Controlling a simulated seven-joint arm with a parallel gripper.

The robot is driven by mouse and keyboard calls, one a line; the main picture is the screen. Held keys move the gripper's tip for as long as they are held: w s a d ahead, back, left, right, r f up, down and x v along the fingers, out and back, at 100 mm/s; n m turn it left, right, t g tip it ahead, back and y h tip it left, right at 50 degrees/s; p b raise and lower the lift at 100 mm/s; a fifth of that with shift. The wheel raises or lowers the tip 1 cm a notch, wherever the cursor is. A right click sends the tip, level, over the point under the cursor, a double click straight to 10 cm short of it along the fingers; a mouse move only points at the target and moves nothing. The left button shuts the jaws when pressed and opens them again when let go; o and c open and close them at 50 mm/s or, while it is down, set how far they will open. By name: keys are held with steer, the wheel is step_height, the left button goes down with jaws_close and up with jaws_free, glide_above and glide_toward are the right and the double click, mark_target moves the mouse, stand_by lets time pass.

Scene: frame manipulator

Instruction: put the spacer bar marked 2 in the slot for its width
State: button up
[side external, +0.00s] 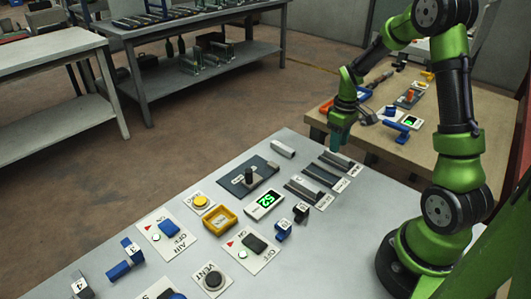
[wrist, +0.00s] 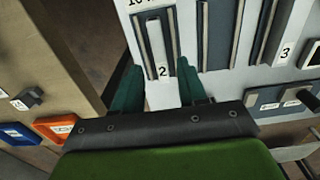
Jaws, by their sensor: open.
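In the side view this is the farthest slot (side external: 336,162). My gripper (wrist: 160,68) is open, its green fingers apart on either side of the bar's numbered end. In the side view my gripper (side external: 337,148) is just above that slot; contact cannot be told. The middle slot (wrist: 216,35) looks dark and empty. The slot beside it (wrist: 272,32) has a 3 by it.
A loose grey bar (side external: 283,149) lies left of the slots. A dark plate with a knob (side external: 249,180), a yellow tray (side external: 220,218), a green display (side external: 265,203) and several switches and blocks stand nearer. A second table (side external: 385,135) with tools is behind.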

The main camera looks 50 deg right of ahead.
step_height(320, 180, up, 9)
steer(key=s+a+r+m+t, duration=0.1)
steer(key=s+a+r+t, duration=0.1)
steer(key=a, duration=0.6)
steer(key=s+a+r+m+t+y, duration=0.1)
steer(key=s+a+r, duration=0.3)
steer(key=a, duration=0.4)
steer(key=s+a+r+m+t+y, duration=0.1)
steer(key=s+a+r+m+t, duration=0.1)
steer(key=a, duration=0.5)
step_height(320, 180, up, 2)
steer(key=shift+s+a+r+t, duration=0.15)
steer(key=shift+s+a+t, duration=0.25)
steer(key=shift+s+t, duration=0.5)
